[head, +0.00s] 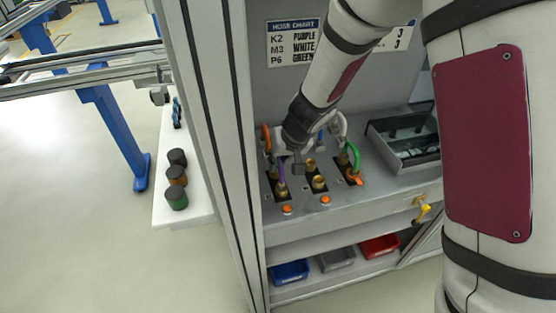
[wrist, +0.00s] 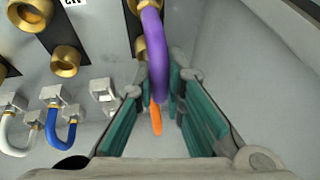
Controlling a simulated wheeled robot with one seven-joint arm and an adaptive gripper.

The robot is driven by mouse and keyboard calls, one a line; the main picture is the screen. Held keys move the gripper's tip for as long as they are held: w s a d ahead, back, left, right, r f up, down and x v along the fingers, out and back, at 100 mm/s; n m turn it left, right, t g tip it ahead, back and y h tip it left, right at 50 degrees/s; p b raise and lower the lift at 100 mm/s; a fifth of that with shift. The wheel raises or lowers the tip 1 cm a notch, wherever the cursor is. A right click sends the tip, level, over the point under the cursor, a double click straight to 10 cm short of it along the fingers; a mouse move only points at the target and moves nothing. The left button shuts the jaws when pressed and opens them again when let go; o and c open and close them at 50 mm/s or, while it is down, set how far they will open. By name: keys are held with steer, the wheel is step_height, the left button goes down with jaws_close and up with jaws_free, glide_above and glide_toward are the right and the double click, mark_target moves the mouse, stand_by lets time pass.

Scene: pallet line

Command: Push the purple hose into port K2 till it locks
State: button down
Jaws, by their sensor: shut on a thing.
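The purple hose (head: 281,171) stands over the left port plate on the bench. Its lower end is at a brass fitting (head: 282,188); I cannot tell whether it is seated or locked. My gripper (head: 297,168) is beside the hose, partly hidden by its own wrist. In the wrist view my gripper (wrist: 160,82) is shut on the purple hose (wrist: 156,48), which passes between its teal pads. The hose end meets brass at the top edge there. The hose chart (head: 293,42) pairs K2 with purple. The port labels are too small to read.
A green hose (head: 355,158) stands at the right plate, with bare brass ports (head: 318,183) between. White (wrist: 8,130), blue (wrist: 66,133) and orange (wrist: 155,118) hoses hang close by. An open tray (head: 430,157) is at right. A cabinet post (head: 215,120) borders the left.

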steer(key=shift+f+b, duration=0.45)
steer(key=shift+b, duration=0.1)
stand_by(0.9)
steer(key=c, duration=1.6)
jaws_free()
steer(key=shift+r, duration=0.15)
steer(key=s+d+f+v, duration=0.1)
steer(key=s+d+v, duration=0.1)
steer(key=v, duration=1.1)
steer(key=s+d+f+v, duration=0.1)
steer(key=v, duration=1.1)
steer(key=s+d+r+m+h, duration=0.1)
steer(key=s+d, duration=0.2)
steer(key=s, duration=0.1)
steer(key=s+d+r+m+t+h, duration=0.1)
steer(key=s+d+r, duration=0.1)
steer(key=s+d, duration=0.2)
steer(key=s+d+r+h, duration=0.1)
steer(key=s+d+r, duration=0.1)
steer(key=s, duration=0.4)
steer(key=shift+s+d+m+t, duration=0.15)
steer(key=shift+d+m+t, duration=0.2)
steer(key=shift+d, duration=0.3)
